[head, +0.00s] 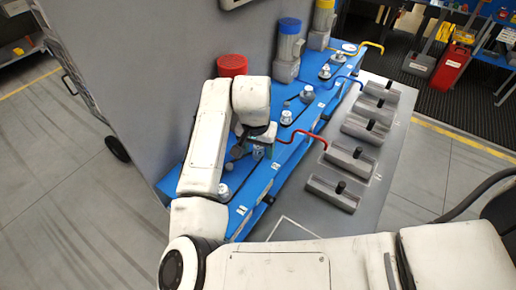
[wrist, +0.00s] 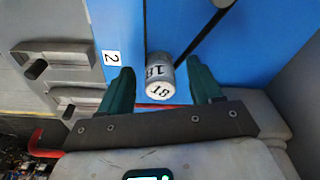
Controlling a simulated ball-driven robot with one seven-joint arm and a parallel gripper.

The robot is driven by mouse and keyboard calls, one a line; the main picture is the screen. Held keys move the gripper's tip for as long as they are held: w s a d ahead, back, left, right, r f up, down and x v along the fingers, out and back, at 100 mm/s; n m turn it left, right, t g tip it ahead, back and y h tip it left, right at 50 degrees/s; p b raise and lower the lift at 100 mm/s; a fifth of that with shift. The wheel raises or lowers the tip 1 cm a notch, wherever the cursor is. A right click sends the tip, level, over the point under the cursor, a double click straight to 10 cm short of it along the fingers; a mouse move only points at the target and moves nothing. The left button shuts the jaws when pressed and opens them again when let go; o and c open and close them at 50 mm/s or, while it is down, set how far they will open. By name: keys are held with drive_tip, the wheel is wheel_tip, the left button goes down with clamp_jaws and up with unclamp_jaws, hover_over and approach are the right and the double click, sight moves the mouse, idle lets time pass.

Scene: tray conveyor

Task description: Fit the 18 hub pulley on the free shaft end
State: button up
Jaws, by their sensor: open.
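In the wrist view a silver pulley (wrist: 158,80) marked 18 on its end and side lies between my gripper's (wrist: 160,66) two green fingers. The fingers are open, with a gap on each side of the pulley. I cannot tell how deep it sits between them or what it rests on. In the head view my gripper (head: 262,134) is low over the blue deck (head: 262,178), beside the red crank handle. My arm and gripper hide part of the deck there. I cannot single out the free shaft end.
Silver pulleys (head: 306,94) stand along the deck. Grey blocks with black pegs (head: 347,161) line the grey shelf at right. A red bent handle (head: 305,137) rises near my gripper. A black belt (wrist: 198,38) crosses the wrist view.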

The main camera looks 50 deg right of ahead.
wheel_tip(320, 180, up, 10)
drive_tip(key=a, duration=0.1)
drive_tip(key=shift+s+a+r+b, duration=0.15)
drive_tip(key=shift+s+a+b, duration=0.1)
drive_tip(key=shift+b, duration=0.15)
idle(0.5)
